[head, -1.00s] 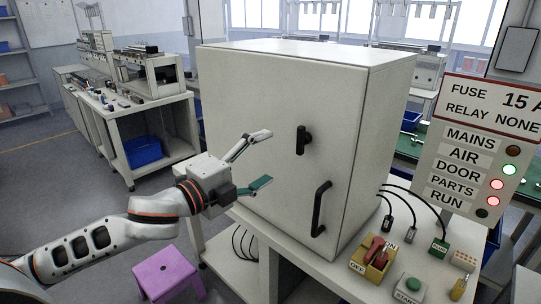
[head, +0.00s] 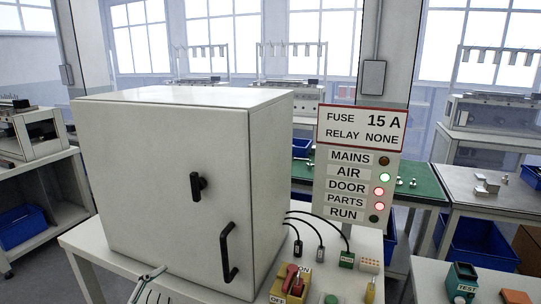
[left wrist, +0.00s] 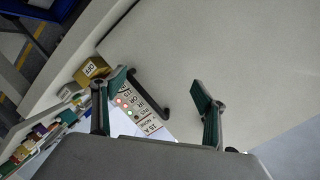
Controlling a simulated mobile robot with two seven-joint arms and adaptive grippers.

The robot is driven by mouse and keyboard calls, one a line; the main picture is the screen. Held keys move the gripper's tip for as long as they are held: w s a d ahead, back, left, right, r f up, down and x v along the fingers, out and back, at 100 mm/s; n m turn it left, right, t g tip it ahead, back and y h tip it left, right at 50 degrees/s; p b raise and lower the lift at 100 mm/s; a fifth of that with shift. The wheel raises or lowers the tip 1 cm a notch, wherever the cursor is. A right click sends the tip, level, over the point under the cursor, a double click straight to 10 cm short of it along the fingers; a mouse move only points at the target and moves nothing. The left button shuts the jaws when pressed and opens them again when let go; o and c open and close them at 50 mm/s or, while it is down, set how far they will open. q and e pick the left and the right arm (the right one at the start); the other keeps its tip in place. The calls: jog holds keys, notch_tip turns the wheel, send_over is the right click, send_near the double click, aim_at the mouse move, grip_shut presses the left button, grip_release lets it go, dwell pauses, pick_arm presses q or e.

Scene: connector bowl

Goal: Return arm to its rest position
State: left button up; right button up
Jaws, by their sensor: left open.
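My left gripper (left wrist: 158,88) is open and empty in the left wrist view, its two green-padded fingers spread wide. The pale cabinet face and its dark handle lie beyond the fingers. In the head view only a finger part of this gripper (head: 148,284) shows at the bottom edge, in front of the cabinet's lower left; the rest of the arm is out of frame. The white cabinet (head: 165,190) stands shut on the table, with a black latch (head: 197,187) and a black vertical handle (head: 229,252). My right gripper is in neither view.
A sign (head: 360,165) right of the cabinet reads FUSE 15 A, RELAY NONE; AIR is green, DOOR and PARTS red. Cables run to plugs (head: 347,259). A yellow box with a red switch (head: 290,284) sits on the table front. A TEST unit (head: 461,283) stands on another bench.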

pick_arm(q)
jog(key=s+d+f+n+g+y, duration=0.1)
jog(key=s+f+n, duration=0.4)
jog(key=s+f, duration=0.5)
jog(key=s+d+f+n+g+y, duration=0.1)
jog(key=s+f+n+g, duration=0.2)
jog(key=s+f, duration=0.7)
notch_tip(320, 180, down, 9)
jog(key=shift+s+n+y, duration=0.3)
jog(key=shift+n, duration=0.6)
